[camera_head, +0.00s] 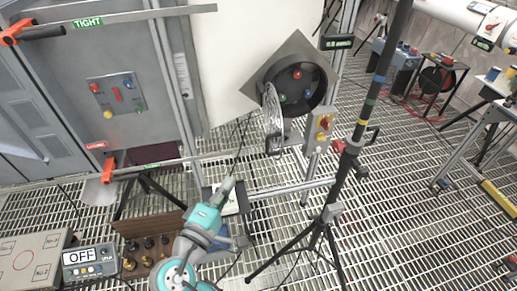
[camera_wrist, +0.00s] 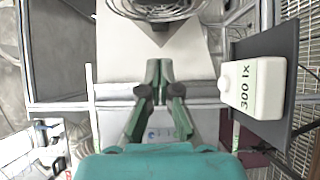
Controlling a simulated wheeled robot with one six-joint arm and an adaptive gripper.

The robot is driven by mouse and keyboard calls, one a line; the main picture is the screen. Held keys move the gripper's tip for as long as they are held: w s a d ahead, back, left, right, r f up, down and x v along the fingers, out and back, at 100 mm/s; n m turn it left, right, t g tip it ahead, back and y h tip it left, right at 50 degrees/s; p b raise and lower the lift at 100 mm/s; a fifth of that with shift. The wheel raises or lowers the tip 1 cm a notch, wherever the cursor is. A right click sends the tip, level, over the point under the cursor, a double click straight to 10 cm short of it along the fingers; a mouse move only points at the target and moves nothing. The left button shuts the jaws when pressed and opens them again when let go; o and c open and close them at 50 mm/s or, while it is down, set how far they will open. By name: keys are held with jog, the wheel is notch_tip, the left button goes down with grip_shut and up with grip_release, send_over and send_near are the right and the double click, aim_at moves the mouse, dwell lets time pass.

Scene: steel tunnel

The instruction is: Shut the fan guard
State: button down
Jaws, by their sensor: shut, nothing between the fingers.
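The fan guard (camera_head: 271,112) is a round wire grille. It stands swung out from the left side of the dark round fan housing (camera_head: 316,92), so it is open. The housing sits on a grey diamond-shaped plate (camera_head: 298,45), with red, green and blue parts inside. My gripper (camera_head: 229,182) is below and left of the guard, apart from it. In the wrist view my gripper (camera_wrist: 159,68) has its green fingers together with nothing between them. The wire guard (camera_wrist: 155,8) shows at the top edge of that view, beyond the fingertips.
A black tripod (camera_head: 330,210) stands right of the fan. A small control box (camera_head: 321,128) is below the housing. A grey cabinet with a coloured button panel (camera_head: 116,94) is at left. A white box marked 300 lx (camera_wrist: 257,88) lies right of my gripper.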

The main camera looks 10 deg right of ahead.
aim_at(270, 153)
jog(key=s+d+x, duration=0.1)
jog(key=d+x, duration=0.1)
jog(key=x, duration=1.1)
jog(key=shift+s, duration=0.3)
jog(key=shift+d, duration=0.25)
jog(key=shift+s+d+n+t+y, duration=0.25)
jog(key=shift+d+y, duration=0.2)
jog(key=shift+d, duration=0.25)
jog(key=shift+s+d+n+t+y, duration=0.15)
jog(key=shift+d+n+t+y, duration=0.25)
jog(key=shift+d, duration=0.3)
jog(key=w+d, duration=0.1)
jog(key=d, duration=1.3)
jog(key=shift+w+d, duration=0.2)
jog(key=shift+w, duration=0.05)
jog(key=shift+a+y, duration=0.1)
jog(key=shift+y, duration=0.15)
